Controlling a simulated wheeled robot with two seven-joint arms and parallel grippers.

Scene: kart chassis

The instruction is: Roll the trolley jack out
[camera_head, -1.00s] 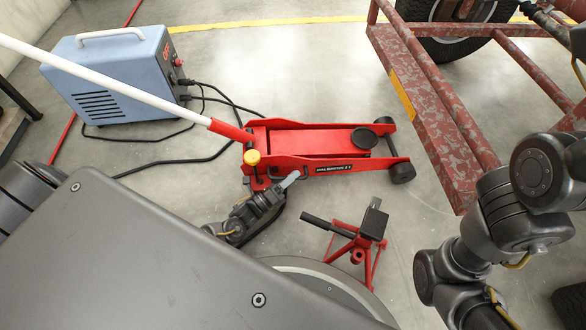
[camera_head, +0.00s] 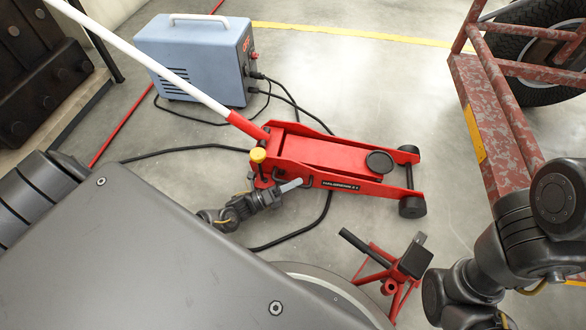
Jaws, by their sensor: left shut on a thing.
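The red trolley jack (camera_head: 335,154) stands flat on the floor in the middle of the head view. Its long white handle (camera_head: 150,63) slants up to the left, and its black saddle (camera_head: 380,162) and front wheels point right. My left gripper (camera_head: 284,187) is at the jack's near side, towards its rear, shut on the jack, apparently by a black side grip; the exact contact is hard to see. My right arm (camera_head: 513,234) shows at the right, but its gripper is out of view.
The red-brown kart chassis (camera_head: 485,120) with a wheel stands right of the jack, with bare floor between. A red jack stand (camera_head: 395,268) is at the near right. A blue welder (camera_head: 195,62) stands behind left; its black cables run around and beneath the jack.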

